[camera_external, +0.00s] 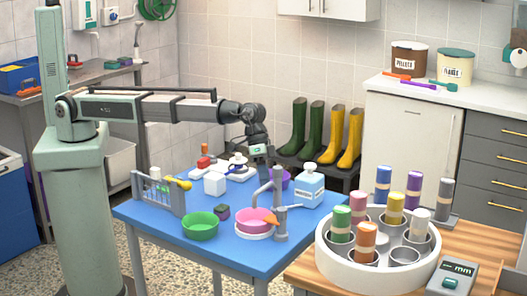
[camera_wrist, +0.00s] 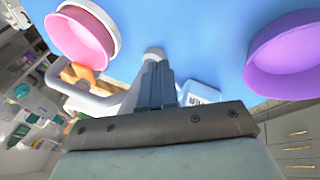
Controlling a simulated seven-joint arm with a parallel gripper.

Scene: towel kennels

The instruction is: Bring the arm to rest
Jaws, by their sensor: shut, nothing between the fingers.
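My arm reaches out to the right from its green column, with its forearm about level, over the blue table (camera_external: 160,218). My gripper (camera_external: 262,166) points down above the back part of the table, and its tips are partly hidden behind a grey tap-like stand (camera_external: 278,205). In the wrist view my gripper (camera_wrist: 157,82) has its fingers together with nothing between them. A purple bowl (camera_wrist: 285,62) lies to the right of the fingers there, and a pink bowl (camera_wrist: 78,38) to the left. A white and blue bottle (camera_wrist: 200,92) shows just beside the fingers.
The table also holds a green bowl (camera_external: 200,228), a grey rack (camera_external: 158,196), a white block (camera_external: 215,184) and the bottle (camera_external: 308,186). A round white holder (camera_external: 340,270) with several coloured cylinders stands at the front right. Boots (camera_external: 326,135) stand on a rack behind.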

